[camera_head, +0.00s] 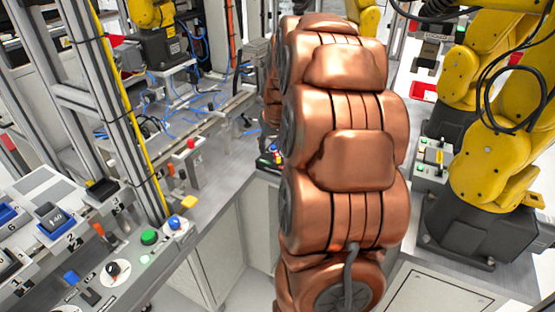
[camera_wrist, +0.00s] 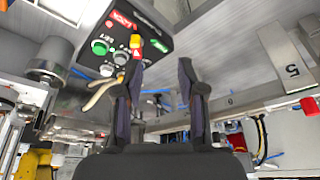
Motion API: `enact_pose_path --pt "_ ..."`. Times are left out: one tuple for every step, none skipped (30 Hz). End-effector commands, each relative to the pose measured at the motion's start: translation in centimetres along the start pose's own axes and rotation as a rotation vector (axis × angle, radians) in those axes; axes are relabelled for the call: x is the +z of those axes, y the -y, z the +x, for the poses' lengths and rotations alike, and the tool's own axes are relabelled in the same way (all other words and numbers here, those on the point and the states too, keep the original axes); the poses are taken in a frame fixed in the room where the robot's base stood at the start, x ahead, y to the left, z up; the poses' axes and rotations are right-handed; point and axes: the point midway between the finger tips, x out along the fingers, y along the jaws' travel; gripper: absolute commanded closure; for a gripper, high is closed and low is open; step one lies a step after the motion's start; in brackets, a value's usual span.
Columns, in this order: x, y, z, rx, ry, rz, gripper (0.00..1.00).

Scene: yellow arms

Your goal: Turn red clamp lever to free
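A black control box (camera_wrist: 150,28) with a red "LOCK" label and a green label shows at the top of the wrist view. A small red and yellow part (camera_wrist: 136,43) stands out near the left fingertip; it may be the clamp lever, but its shape and angle are unclear. My gripper (camera_wrist: 161,66) is open, with both dark fingers apart and nothing visible between them. The left fingertip appears just below the red part; I cannot tell whether they touch. In the head view my copper arm hides the gripper.
Green and pale round buttons (camera_wrist: 100,47) sit on the box beside the red part. In the head view, a left bench carries a green button (camera_head: 149,237), a blue knob (camera_head: 174,222) and a red-topped post (camera_head: 191,145). Yellow robot arms (camera_head: 497,150) stand at right.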

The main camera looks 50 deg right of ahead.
Motion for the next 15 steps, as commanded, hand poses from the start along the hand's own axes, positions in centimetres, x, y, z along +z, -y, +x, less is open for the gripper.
enact_pose_path --pt "-0.5 -1.4 0.8 0.009 -0.012 0.016 0.60" --pt "-0.7 -2.0 1.0 0.013 -0.018 0.022 0.60" --pt "-1.0 -2.6 1.2 0.018 -0.025 0.029 0.60" --pt "-1.2 -3.0 1.3 0.020 -0.029 0.032 0.60" --pt "-1.3 -3.3 1.4 0.022 -0.032 0.035 0.60" --pt "-1.4 -3.6 1.5 0.024 -0.034 0.038 0.60" --pt "-1.5 -3.7 1.6 0.025 -0.036 0.039 0.60" --pt "-1.6 -3.8 1.6 0.026 -0.036 0.040 0.60" --pt "-1.6 -3.8 1.8 0.026 -0.036 0.040 0.60" --pt "-1.6 -3.8 1.9 0.026 -0.036 0.039 0.60" --pt "-1.6 -3.8 2.0 0.026 -0.036 0.039 0.60" --pt "-1.6 -3.8 2.3 0.025 -0.035 0.039 0.60" --pt "-1.6 -3.8 2.5 0.025 -0.035 0.039 0.60" --pt "-1.6 -3.8 2.8 0.025 -0.036 0.039 0.60" --pt "-1.7 -3.8 3.2 0.026 -0.036 0.038 0.60"
